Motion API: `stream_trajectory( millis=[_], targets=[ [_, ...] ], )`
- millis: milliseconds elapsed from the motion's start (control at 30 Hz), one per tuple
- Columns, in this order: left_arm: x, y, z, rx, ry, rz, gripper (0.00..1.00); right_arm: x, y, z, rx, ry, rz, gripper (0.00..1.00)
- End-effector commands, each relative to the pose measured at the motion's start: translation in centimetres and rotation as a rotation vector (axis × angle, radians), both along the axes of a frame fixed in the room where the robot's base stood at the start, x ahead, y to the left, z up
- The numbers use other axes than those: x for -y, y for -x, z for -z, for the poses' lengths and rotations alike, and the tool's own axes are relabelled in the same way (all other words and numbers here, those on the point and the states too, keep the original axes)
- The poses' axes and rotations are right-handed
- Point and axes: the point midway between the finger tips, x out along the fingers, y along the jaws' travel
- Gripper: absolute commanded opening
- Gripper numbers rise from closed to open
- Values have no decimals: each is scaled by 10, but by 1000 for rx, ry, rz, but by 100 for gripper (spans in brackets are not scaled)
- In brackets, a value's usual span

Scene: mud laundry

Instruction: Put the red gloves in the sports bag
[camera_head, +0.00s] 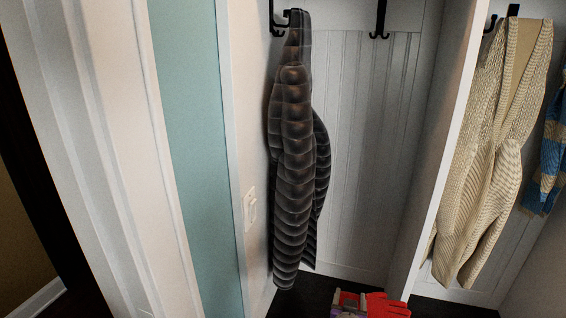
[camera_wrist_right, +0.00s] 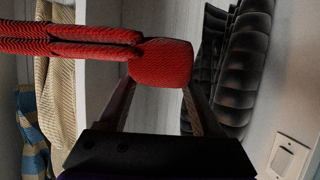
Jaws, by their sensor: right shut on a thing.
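The red gloves (camera_head: 388,306) show at the bottom edge of the head view, partly cut off by the frame. In the right wrist view a red knitted glove (camera_wrist_right: 160,63) is between the two fingers of my right gripper (camera_wrist_right: 160,88), with its long fingers reaching off to the left. My right gripper (camera_head: 347,304) is shut on the glove, and only a small part of it shows at the bottom of the head view. I see only one glove clearly and cannot tell if a second one is with it. The sports bag is not in view. My left gripper is not in view.
A dark puffer jacket (camera_head: 296,150) hangs from a hook in a white panelled cubby (camera_head: 365,150). A beige knit cardigan (camera_head: 490,155) hangs right of the divider (camera_head: 440,150). A wall with a light switch (camera_head: 250,208) and door trim (camera_head: 110,150) stand close at left.

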Motion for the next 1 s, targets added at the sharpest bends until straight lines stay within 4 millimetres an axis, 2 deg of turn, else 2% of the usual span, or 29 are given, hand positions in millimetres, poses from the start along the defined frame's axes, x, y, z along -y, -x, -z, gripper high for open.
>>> stream_trajectory(
  millis=[33, 133, 400, 500, 800, 1000],
  targets=[
    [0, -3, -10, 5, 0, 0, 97, 0, -2, -10, 3, 0, 0, 2],
    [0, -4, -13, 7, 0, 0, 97, 0, -2, -11, 3, 0, -5, 2],
    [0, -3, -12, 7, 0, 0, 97, -2, 18, 26, 4, -4, -142, 2],
    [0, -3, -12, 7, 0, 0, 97, -3, 25, 32, 4, -4, -197, 2],
    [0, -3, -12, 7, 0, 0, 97, -2, 39, 35, 5, -3, -281, 2],
    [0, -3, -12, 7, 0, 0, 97, 0, 41, 36, 3, -1, -297, 2]
  ],
)
